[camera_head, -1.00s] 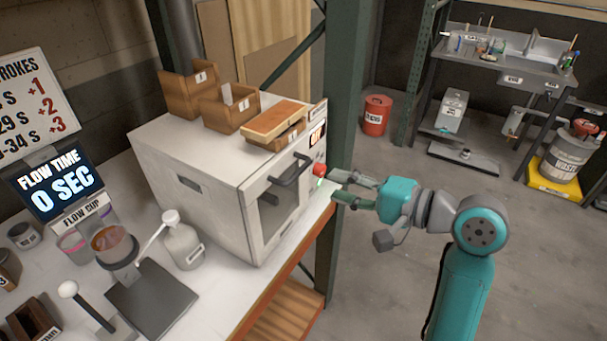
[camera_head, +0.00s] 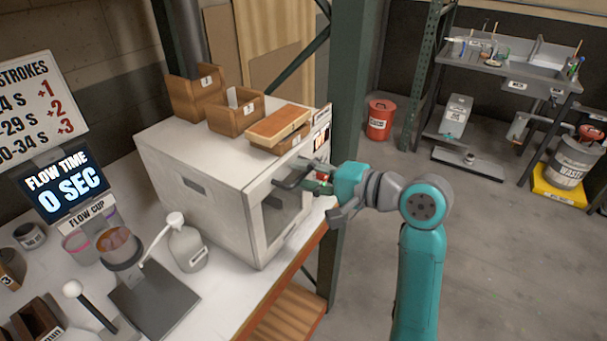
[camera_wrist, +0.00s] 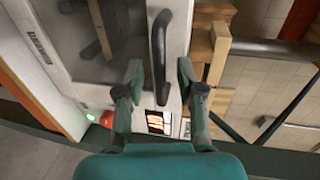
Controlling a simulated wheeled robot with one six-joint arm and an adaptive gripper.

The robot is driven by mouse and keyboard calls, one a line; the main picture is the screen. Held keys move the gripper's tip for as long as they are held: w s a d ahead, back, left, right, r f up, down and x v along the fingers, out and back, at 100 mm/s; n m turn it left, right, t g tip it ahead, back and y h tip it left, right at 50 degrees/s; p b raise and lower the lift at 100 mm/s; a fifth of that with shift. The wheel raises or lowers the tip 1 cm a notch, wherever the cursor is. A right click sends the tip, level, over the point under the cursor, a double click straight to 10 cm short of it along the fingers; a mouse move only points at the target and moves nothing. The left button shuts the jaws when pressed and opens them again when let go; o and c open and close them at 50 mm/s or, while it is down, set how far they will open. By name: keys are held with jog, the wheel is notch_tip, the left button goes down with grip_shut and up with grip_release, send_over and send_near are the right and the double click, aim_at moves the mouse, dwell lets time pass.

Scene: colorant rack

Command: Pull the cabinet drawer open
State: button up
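The white cabinet (camera_head: 200,170) stands on the bench. Its front has a windowed panel (camera_head: 283,208) and a black bar handle (camera_head: 290,181). The panel looks shut. No separate drawer can be made out. My gripper (camera_head: 312,180) is at the cabinet front, by the handle's right end. In the wrist view, the handle (camera_wrist: 159,45) runs between the two fingers of my gripper (camera_wrist: 158,70). The fingers are apart, with a visible gap on each side of the handle. The window (camera_wrist: 90,35) is to the left.
A red button (camera_wrist: 107,119) and a lit display (camera_wrist: 156,122) sit beside the handle. Wooden boxes (camera_head: 237,118) stand on the cabinet. A green post (camera_head: 352,100) rises close behind my arm. A white bottle (camera_head: 186,246) stands left of the cabinet front.

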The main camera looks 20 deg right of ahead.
jog(key=shift+w+a+f, duration=0.1)
jog(key=shift+w+a, duration=0.15)
jog(key=shift+w, duration=0.05)
jog(key=shift+c, duration=0.2)
grip_shut()
